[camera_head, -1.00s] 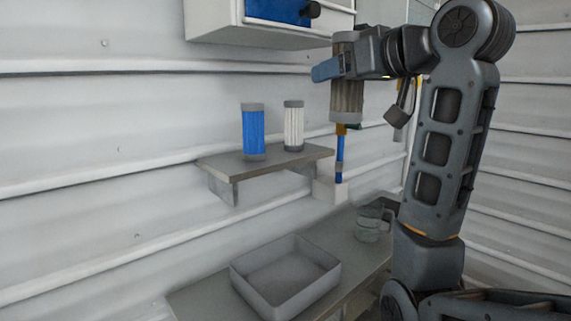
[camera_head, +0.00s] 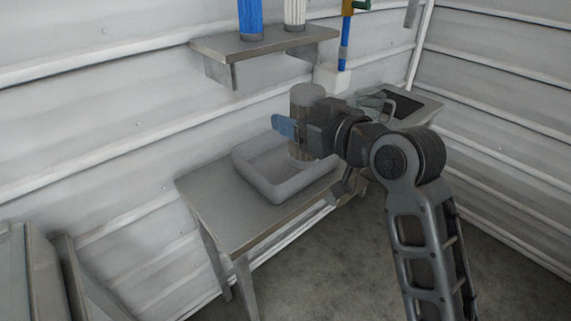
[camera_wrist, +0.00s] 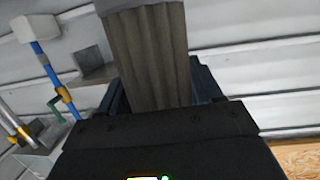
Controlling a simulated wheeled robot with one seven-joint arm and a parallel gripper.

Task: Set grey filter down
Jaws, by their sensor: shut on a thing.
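My gripper (camera_head: 296,130) is shut on the grey filter (camera_head: 308,93), a pleated cylinder with a grey cap. It holds the filter upright at the right part of the grey tray (camera_head: 246,178) on the bench. The filter's lower end is partly hidden by the gripper and tray wall, so I cannot tell if it touches the tray floor. In the wrist view the grey filter (camera_wrist: 150,55) fills the middle, between the jaws.
A blue filter (camera_head: 250,18) and a white filter (camera_head: 295,12) stand on the wall shelf (camera_head: 262,43). A glass jug (camera_head: 378,100) stands at the bench's right end. The bench top (camera_head: 222,202) left of the tray is clear.

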